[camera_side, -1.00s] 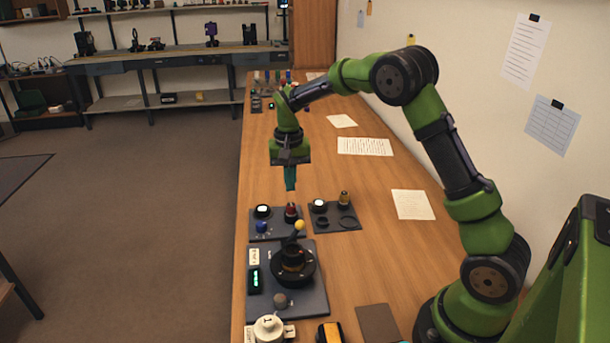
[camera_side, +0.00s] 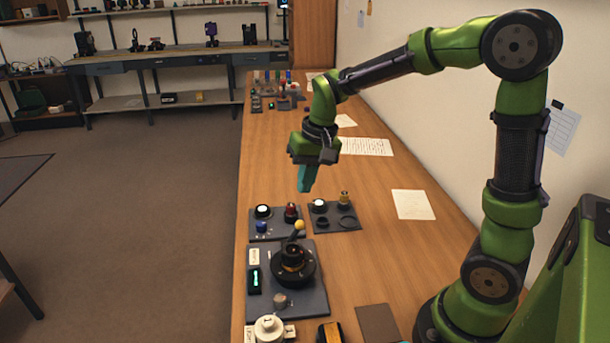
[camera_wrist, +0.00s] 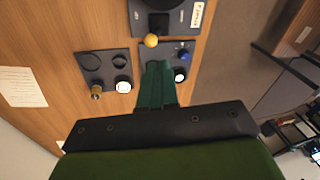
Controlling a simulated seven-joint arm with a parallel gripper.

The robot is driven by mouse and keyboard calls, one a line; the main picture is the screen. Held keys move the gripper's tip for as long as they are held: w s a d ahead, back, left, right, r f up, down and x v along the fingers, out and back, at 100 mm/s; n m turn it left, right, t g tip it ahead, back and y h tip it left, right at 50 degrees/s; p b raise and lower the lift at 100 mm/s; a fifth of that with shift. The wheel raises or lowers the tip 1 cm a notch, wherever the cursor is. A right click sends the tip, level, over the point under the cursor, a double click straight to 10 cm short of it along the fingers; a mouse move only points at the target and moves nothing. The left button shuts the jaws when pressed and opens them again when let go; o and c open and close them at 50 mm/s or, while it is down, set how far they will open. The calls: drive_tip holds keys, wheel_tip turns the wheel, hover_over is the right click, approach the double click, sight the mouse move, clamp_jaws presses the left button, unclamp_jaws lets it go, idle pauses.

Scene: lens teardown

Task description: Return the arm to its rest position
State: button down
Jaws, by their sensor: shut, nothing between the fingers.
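My gripper (camera_side: 305,189) has teal fingers pressed together, with nothing between them. It hangs in the air above the wooden bench (camera_side: 370,255), beyond the small dark trays in the side view. In the wrist view my gripper (camera_wrist: 158,66) shows its shut fingers pointing toward the tray with the blue knob. My green arm reaches out from its base at the lower right, with its elbow raised high.
A left tray (camera_side: 262,236) and a right tray (camera_side: 343,226) hold small parts. Nearer stands a dark plate (camera_side: 312,300) with a yellow-tipped lever (camera_side: 299,226). A white round device (camera_side: 268,328) sits in front.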

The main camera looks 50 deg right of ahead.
drive_tip(key=s+a+r+n+t, duration=0.1)
drive_tip(key=s+a+r+t, duration=0.1)
drive_tip(key=s, duration=0.5)
drive_tip(key=s+a+r+n+t, duration=0.1)
drive_tip(key=s+a+r+t, duration=0.1)
drive_tip(key=s+a+r, duration=0.2)
drive_tip(key=s+r, duration=0.1)
drive_tip(key=s, duration=0.2)
drive_tip(key=shift+s+a+n+t+y, duration=0.2)
drive_tip(key=shift+s+n+t+y, duration=0.1)
drive_tip(key=shift+t+y, duration=0.1)
drive_tip(key=c, duration=1.8)
unclamp_jaws()
drive_tip(key=shift+w, duration=0.1)
